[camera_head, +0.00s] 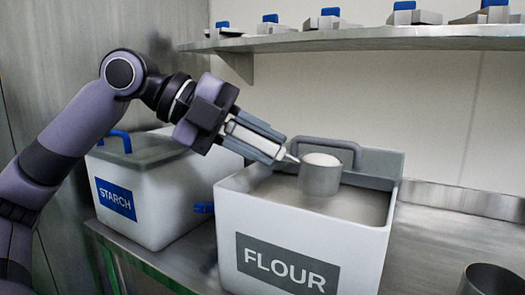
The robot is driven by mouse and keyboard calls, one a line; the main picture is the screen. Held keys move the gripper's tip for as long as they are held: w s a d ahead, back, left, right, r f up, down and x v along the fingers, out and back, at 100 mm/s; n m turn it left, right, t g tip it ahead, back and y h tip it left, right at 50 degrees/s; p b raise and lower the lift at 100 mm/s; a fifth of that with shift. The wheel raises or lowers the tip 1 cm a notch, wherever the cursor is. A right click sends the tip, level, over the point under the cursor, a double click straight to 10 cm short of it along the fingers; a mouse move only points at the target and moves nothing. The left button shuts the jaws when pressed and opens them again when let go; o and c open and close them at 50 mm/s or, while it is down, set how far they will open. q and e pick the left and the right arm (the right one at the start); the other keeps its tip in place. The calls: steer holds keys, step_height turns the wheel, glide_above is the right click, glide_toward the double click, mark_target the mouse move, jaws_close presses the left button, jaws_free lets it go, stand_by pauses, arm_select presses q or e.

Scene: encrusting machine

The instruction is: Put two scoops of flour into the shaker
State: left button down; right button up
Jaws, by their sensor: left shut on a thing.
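My left gripper (285,153) is shut on the handle of a grey metal scoop (320,179). The scoop is upright over the open flour bin and has a white heap of flour (321,160) at its top. The white flour bin (229,235) has a dark FLOUR label and pale flour (358,206) inside. I cannot tell whether the scoop's bottom touches that flour. A dark metal cylinder (490,281), cut off at the lower right corner, may be the shaker. My right gripper is not in view.
A white STARCH bin (162,207) with a grey lid and blue handle stands left of the flour bin. A grey handle (327,143) stands at the flour bin's back. A wall shelf (400,38) holds several blue-topped items.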

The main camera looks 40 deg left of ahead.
arm_select(q)
steer(key=shift+t+h, duration=0.4)
steer(key=shift+s+a+r+p, duration=0.2)
steer(key=shift+r+p, duration=0.3)
steer(key=shift+r, duration=0.8)
steer(key=shift+s+a+r+p, duration=0.15)
steer(key=shift+r+p, duration=0.3)
steer(key=shift+r, duration=1)
